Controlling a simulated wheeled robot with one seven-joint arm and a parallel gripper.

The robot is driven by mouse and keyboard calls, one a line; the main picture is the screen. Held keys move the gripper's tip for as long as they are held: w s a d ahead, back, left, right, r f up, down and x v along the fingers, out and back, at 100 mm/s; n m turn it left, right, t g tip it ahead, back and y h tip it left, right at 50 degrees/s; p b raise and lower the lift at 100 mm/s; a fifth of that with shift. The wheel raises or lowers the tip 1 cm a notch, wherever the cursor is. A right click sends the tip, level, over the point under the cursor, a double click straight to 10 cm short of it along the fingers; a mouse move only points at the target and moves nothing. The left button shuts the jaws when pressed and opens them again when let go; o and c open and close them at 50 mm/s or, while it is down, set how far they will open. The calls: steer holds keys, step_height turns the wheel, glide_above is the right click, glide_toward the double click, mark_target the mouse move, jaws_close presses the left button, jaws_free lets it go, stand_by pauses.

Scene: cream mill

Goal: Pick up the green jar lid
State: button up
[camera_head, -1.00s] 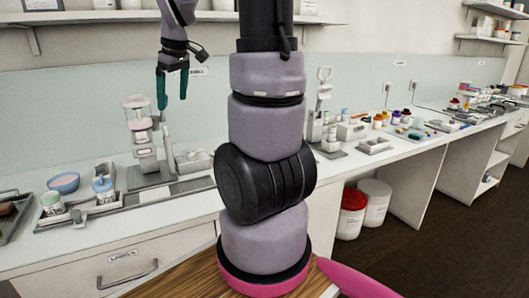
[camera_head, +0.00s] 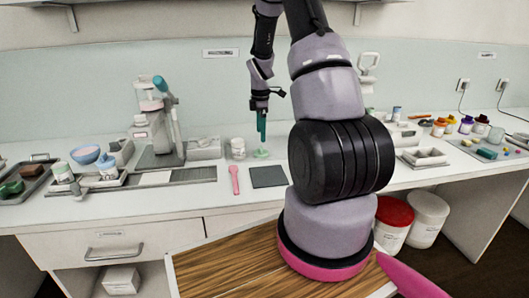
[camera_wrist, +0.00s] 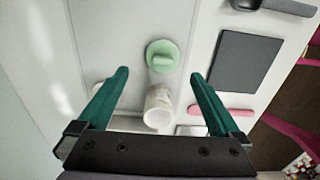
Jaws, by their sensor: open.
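The green jar lid (camera_head: 261,153) is a pale green disc with a raised grip bar. It lies on the white counter, right of a white jar (camera_head: 238,149). In the wrist view the lid (camera_wrist: 162,52) is just beyond my fingertips, near the middle between them, with the white jar (camera_wrist: 158,112) closer to the palm. My gripper (camera_head: 262,136) has teal fingers and points down above the lid. I cannot tell the exact height gap.
A dark square mat (camera_head: 268,177) and a pink spoon-like tool (camera_head: 234,180) lie in front of the lid. A grey-white stand device (camera_head: 165,130) stands to the left, with a blue-pink bowl (camera_head: 86,154) farther left. Small jars (camera_head: 466,124) stand at the right.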

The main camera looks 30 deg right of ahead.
mark_target(261, 147)
steer(key=f, duration=0.7)
steer(key=shift+s+f, duration=0.2)
steer(key=shift+a, duration=0.1)
steer(key=c, duration=1.2)
